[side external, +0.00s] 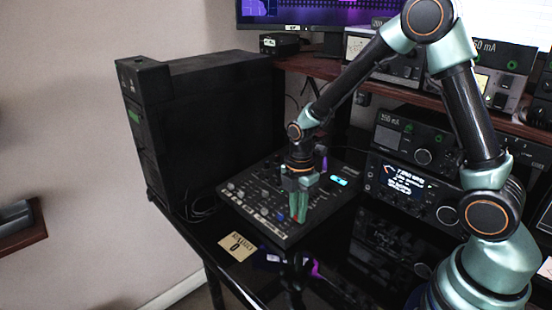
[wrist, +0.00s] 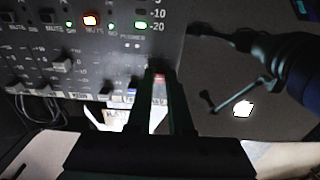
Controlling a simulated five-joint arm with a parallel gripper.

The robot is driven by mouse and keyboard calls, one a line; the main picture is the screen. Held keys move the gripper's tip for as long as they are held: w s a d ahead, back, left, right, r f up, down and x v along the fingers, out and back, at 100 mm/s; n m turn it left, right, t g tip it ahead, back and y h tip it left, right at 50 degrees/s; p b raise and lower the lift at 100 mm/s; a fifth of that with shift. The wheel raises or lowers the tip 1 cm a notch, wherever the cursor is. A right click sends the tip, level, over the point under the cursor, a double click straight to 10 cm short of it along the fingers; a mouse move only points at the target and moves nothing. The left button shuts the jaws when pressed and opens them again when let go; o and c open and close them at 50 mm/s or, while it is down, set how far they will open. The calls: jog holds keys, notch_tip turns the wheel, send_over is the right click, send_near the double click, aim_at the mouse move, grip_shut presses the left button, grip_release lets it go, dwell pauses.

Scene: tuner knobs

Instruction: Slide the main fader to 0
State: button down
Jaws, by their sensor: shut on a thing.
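The mixer (side external: 245,205) lies flat on the dark desk, with rows of knobs and faders. My gripper (side external: 298,214) points down over its front right part. Its two green fingers are shut on the main fader cap, a small reddish cap that shows between the fingertips in the wrist view (wrist: 159,80). The fingers hide most of the cap and its slot, so I cannot read its position on the scale. A tan card (side external: 238,246) with a large 0 lies in front of the mixer; its upper line is hard to read.
Other fader caps (wrist: 64,66) stand to the left of my gripper in the wrist view. A black computer case (side external: 205,125) stands behind left of the mixer. Radio units (side external: 405,185) stand at the right.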

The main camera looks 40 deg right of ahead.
jog(key=shift+d, duration=0.25)
jog(key=c, duration=1.1)
grip_release()
notch_tip(320, 180, up, 12)
jog(key=shift+r, duration=0.15)
jog(key=s+r+m+t, duration=0.5)
jog(key=s+r+m, duration=0.3)
jog(key=m, duration=1)
jog(key=shift+s+t, duration=0.3)
jog(key=shift+s, duration=0.55)
